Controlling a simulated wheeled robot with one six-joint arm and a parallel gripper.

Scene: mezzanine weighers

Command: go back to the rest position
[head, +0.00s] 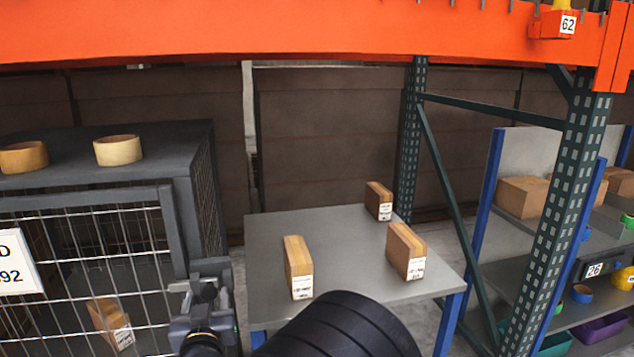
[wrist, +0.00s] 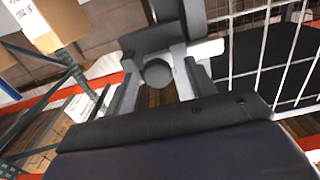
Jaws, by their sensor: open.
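My gripper (head: 203,290) is at the lower middle of the head view, in front of the grey table's left edge and close to the wire cage. The wrist view shows its two fingers (wrist: 160,85) spread apart. A dark round part shows between them, and I cannot tell what it is. I see no box held in the fingers. My black arm hides the front edge of the table in the head view.
A grey table (head: 340,225) bears three labelled cardboard boxes. A wire cage (head: 185,225) stands left, with two tape rolls on top and a box inside. An orange beam (head: 300,30) crosses above. A rack post (head: 582,170) and loaded shelves (head: 530,265) stand right.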

